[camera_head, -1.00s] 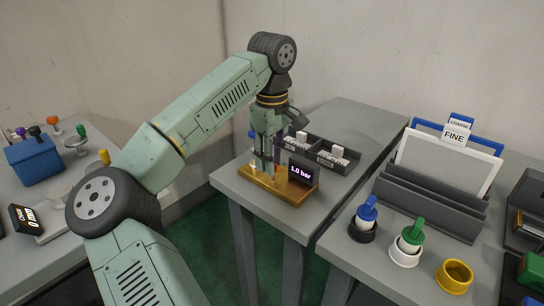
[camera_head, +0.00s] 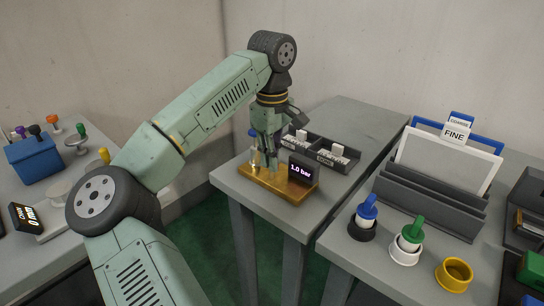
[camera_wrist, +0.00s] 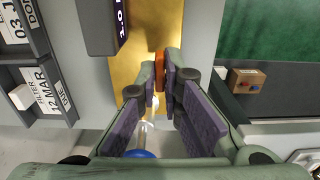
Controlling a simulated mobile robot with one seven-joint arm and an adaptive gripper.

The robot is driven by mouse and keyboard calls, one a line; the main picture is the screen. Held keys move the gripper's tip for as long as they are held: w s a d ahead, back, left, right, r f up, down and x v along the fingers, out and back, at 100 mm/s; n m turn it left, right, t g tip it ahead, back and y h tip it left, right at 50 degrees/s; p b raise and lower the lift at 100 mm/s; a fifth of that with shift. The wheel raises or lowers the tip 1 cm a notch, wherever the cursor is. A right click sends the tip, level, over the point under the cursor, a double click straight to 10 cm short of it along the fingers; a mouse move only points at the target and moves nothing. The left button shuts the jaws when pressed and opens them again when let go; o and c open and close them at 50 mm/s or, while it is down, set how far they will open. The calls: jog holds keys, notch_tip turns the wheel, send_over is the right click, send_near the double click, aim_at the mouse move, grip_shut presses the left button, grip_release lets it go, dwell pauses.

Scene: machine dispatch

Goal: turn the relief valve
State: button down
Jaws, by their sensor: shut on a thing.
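The relief valve stands on a brass-coloured base plate (camera_head: 292,194) on the grey table, with a dark display (camera_head: 302,172) reading 1.0 bar in front. My gripper (camera_head: 271,163) points straight down over the plate and hides most of the valve in the head view. In the wrist view my gripper's purple-padded fingers (camera_wrist: 162,90) close on a small orange piece (camera_wrist: 160,62), which looks like the valve's handle. A clear post with a blue top (camera_head: 252,134) stands behind and left of the gripper; its blue top also shows in the wrist view (camera_wrist: 139,154).
A dark divided tray (camera_head: 345,166) with white labelled pieces sits close behind the display. To the right are a dark file rack (camera_head: 430,205) and blue, green and yellow items. A blue box (camera_head: 34,160) is on the left table.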

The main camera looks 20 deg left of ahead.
jog(key=shift+n, duration=0.4)
jog(key=n+b, duration=0.1)
jog(key=n, duration=0.7)
jog(key=shift+b, duration=0.35)
jog(key=n, duration=0.5)
jog(key=shift+a+b, duration=0.1)
jog(key=shift+b, duration=0.25)
jog(key=shift+n, duration=2)
jog(key=c, duration=1.7)
grip_release()
jog(key=shift+r, duration=0.15)
